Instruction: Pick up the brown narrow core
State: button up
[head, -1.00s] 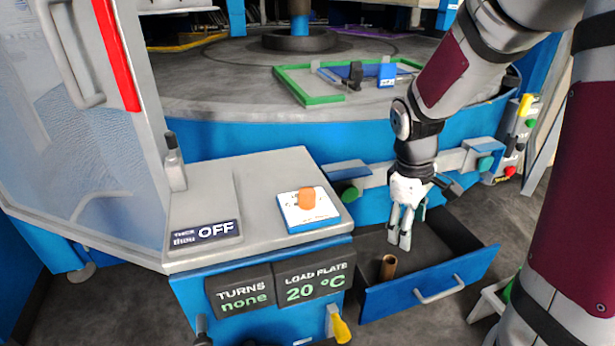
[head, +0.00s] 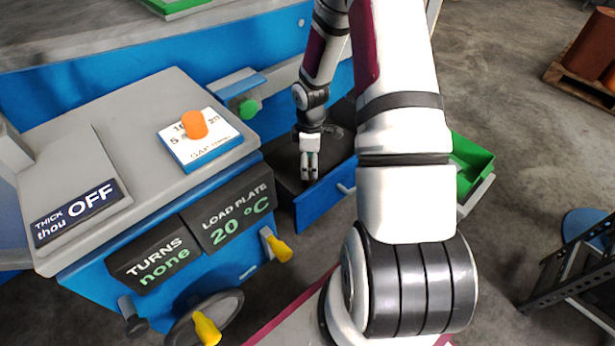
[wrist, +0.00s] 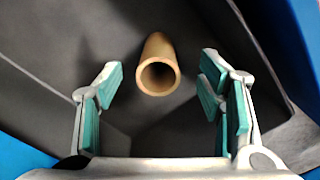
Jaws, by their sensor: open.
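The brown narrow core (wrist: 158,66) is a hollow tube seen in the wrist view, with its open end facing the camera. It is in the dark-floored drawer, ahead of my gripper and between the lines of its two fingers. My gripper (wrist: 160,100) is open, with teal pads on both sides and nothing between them. In the head view my gripper (head: 310,178) points down into the open blue drawer (head: 322,197). The core cannot be made out there, hidden by the gripper or arm.
A grey-topped console (head: 75,145) with an orange knob (head: 194,124) and display panels stands left of the drawer. A green bin (head: 470,165) is to the right, partly behind my arm. Yellow-handled levers (head: 280,249) stick out from the console front.

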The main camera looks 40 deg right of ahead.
jog(key=shift+w+f+b, duration=0.2)
jog(key=shift+f+b, duration=1.15)
jog(key=shift+f, duration=2.65)
jog(key=shift+r, duration=0.1)
jog(key=c, duration=1)
